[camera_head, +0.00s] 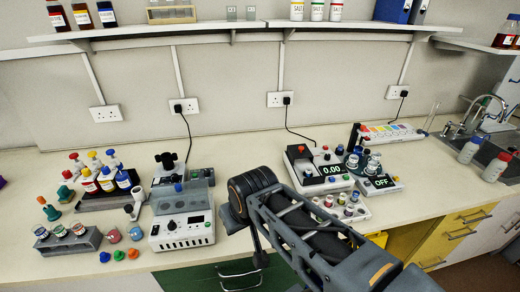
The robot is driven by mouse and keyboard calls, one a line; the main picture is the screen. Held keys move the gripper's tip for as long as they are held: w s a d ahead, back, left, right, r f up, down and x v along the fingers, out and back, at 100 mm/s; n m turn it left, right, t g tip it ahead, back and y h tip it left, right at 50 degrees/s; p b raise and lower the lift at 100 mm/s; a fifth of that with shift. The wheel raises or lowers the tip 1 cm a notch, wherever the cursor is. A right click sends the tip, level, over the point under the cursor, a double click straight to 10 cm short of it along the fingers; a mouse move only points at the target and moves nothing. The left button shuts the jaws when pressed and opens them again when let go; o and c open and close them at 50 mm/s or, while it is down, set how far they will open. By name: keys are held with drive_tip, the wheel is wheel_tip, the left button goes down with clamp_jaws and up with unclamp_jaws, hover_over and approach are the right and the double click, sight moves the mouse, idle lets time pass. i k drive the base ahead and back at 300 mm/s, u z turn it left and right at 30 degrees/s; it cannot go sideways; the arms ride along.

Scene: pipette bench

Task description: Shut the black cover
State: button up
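A white bench device (182,232) with a small display and knobs stands on the bench left of my arm. A dark, see-through grey cover (182,198) stands raised above its top, tilted up at the back; it is the nearest match to the black cover. My arm reaches in from the lower right, with its dark rounded joint just right of the device. My gripper (260,258) seems to be the small dark end hanging below that joint at the bench's front edge, apart from the cover. Its fingers are too small and hidden to read.
A black microscope-like instrument (168,165) stands behind the device. Bottle racks (110,198) and small coloured flasks (113,236) stand to the left. A shelf (250,27) runs above.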

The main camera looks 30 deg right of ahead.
sight(297, 152)
drive_tip(key=u, duration=0.5)
drive_tip(key=k, duration=1.7)
drive_tip(key=z, duration=0.8)
drive_tip(key=i, duration=1.65)
